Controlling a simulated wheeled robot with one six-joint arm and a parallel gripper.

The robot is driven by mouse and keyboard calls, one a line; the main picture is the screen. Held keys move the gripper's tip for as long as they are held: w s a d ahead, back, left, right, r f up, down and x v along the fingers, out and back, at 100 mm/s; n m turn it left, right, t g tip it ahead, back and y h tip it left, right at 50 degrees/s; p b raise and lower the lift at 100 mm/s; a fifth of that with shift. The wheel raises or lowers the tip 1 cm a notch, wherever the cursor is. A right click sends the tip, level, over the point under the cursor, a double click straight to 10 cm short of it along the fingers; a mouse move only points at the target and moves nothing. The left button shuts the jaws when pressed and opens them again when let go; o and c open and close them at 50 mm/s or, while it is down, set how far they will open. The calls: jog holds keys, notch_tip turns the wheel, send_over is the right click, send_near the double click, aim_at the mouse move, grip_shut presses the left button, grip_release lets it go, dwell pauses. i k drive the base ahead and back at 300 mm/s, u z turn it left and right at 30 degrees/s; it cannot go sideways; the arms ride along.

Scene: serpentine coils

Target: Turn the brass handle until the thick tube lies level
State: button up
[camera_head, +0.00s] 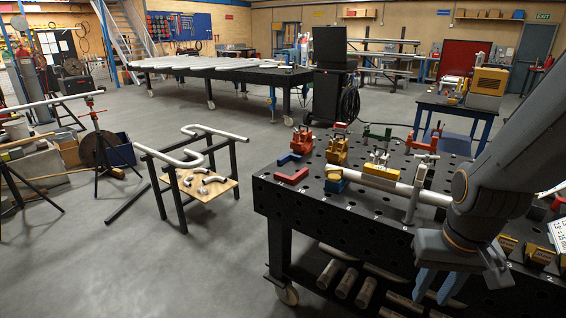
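A thick pale tube (390,184) lies across the black perforated table (282,200), running from the clamps at the left down to the right in the picture. An upright grey support (416,196) stands beside it, near its right part. Whether the tube is level or tilted I cannot tell. I cannot clearly pick out a brass handle; a yellow-orange clamp (337,152) stands behind the tube's left end. My gripper (437,287) points down in front of the table's near edge, below and apart from the tube. Its two blue fingers are apart with nothing seen between them.
Red angle pieces (291,176) and a red clamp (302,140) stand at the table's left. Cut tubes (346,284) lie on the shelf below. A black-legged stand (180,196) with bent white tubes is left, with open floor (225,270) between.

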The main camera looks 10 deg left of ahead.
aim_at(334, 178)
jog(key=u, duration=0.45)
jog(key=i, duration=1.3)
jog(key=z, duration=0.55)
